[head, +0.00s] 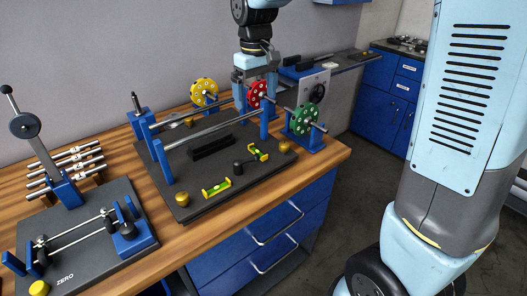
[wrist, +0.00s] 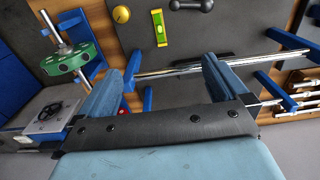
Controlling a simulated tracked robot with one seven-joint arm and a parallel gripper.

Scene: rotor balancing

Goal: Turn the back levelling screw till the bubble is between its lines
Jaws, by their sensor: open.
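The levelling plate (head: 218,170) is a dark base on the bench with rails and blue posts. Brass screws stand at its front left (head: 182,199) and right (head: 285,146); a small brass shape (head: 189,122) near its back edge looks like the back screw, partly hidden by the rails. Two yellow-green levels, one at the front (head: 217,188) and one at the right (head: 258,152), lie on the plate; their bubbles are too small to read. My gripper (head: 256,88) is open above the back right of the plate. The wrist view shows its spread fingers (wrist: 170,68) with a rail beyond them.
A red rotor (head: 257,94) is close to my gripper. A yellow rotor (head: 204,92) stands behind, and a green rotor (head: 304,119) stands at the right. A black knobbed weight (head: 240,168) lies on the plate. The ZERO stand (head: 65,282) and several shafts (head: 72,165) are left.

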